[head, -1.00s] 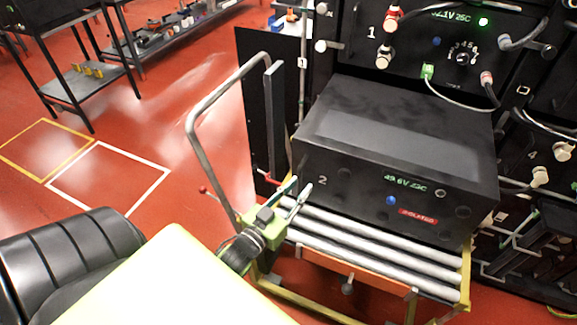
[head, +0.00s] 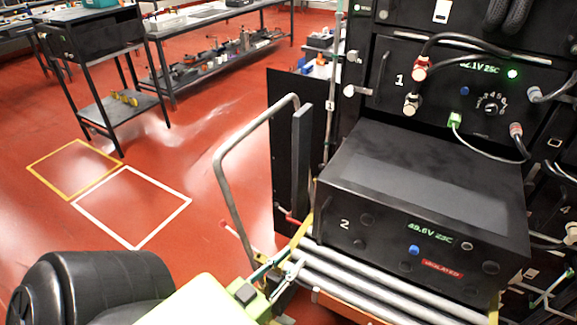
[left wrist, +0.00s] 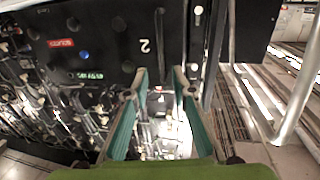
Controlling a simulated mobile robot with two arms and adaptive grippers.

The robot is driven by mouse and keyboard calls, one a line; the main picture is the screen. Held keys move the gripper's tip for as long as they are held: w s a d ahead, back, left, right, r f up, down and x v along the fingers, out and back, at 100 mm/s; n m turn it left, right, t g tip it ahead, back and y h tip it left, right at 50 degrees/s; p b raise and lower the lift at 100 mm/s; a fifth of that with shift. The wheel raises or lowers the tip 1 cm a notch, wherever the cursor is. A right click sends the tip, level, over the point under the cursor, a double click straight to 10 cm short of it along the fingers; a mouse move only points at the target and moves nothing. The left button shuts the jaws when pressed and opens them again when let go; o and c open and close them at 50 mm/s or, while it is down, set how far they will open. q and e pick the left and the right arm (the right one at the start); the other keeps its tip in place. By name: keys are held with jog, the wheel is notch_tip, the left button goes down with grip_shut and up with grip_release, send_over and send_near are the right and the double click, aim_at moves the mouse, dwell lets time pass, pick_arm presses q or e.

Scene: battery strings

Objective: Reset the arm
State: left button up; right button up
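My left gripper (head: 283,276) is at the lower middle of the head view, just left of the front corner of the battery module marked 2 (head: 420,205). In the left wrist view its two fingers (left wrist: 160,95) are spread apart with nothing between them. Module 2 also shows in the left wrist view (left wrist: 100,40). It rests on a cart with rollers (head: 365,284), in front of the rack. Its display is lit green, with a red label below. My right gripper is not in either view.
Module 1 (head: 440,85) sits in the rack with cables plugged in. The cart's bent grey handle (head: 222,185) rises close to my left gripper. A black table (head: 95,75) and a workbench (head: 215,65) stand behind. The red floor with marked squares (head: 133,207) is clear.

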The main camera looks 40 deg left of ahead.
pick_arm(q)
jog(key=shift+f, duration=0.1)
jog(key=s+d+f+g, duration=0.2)
jog(key=f+g, duration=0.1)
jog(key=f, duration=0.7)
jog(key=s+d+f+g, duration=0.1)
jog(key=s+f+g, duration=0.15)
jog(key=f, duration=0.75)
jog(key=s+d+f+g, duration=0.2)
jog(key=s+f+g, duration=0.1)
jog(key=f, duration=0.8)
jog(key=s+d+f+m+g, duration=0.2)
jog(key=s+f+g, duration=0.6)
jog(key=s+f, duration=0.9)
jog(key=s, duration=0.4)
jog(key=shift+s+d+f+m+h, duration=0.3)
jog(key=shift+s+d+m, duration=0.05)
jog(key=shift+d+m, duration=0.05)
